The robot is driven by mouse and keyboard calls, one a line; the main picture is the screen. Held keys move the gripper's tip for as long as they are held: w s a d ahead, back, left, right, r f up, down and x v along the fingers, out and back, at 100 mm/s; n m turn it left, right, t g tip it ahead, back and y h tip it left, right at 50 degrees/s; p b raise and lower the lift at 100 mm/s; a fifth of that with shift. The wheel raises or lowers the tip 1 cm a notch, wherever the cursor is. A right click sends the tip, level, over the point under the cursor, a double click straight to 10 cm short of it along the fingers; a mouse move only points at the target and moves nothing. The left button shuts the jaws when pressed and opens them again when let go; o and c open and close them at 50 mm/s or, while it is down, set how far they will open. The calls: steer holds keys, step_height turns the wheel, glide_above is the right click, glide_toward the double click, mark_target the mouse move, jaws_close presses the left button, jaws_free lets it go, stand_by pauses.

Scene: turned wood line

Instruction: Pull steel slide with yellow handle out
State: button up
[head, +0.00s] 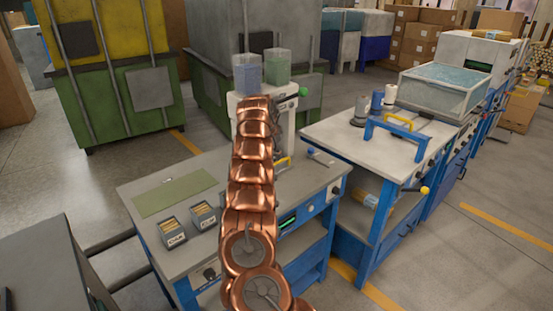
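A small yellow handle (283,162) shows just right of my copper arm, low at the front of a white machine (284,115) on the grey-topped bench. My arm hides most of what it joins, so I cannot tell whether a steel slide is there. A second yellow handle (398,121) sits on a blue frame on the right-hand bench, with no clear steel slide seen. My arm rises through the middle of the head view. My gripper is not visible.
Two clear bins (278,67) top the white machine. Two labelled trays (203,216) and a green mat (174,196) lie on the grey bench (245,160). A yellow knob (424,190) juts from the right-hand bench (340,122). Floor is open at lower right.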

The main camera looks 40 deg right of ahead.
mark_target(277, 163)
steer(key=shift+p+x, duration=0.85)
steer(key=shift+x, duration=1.8)
steer(key=shift+w, duration=0.1)
steer(key=shift+c, duration=0.3)
jaws_close()
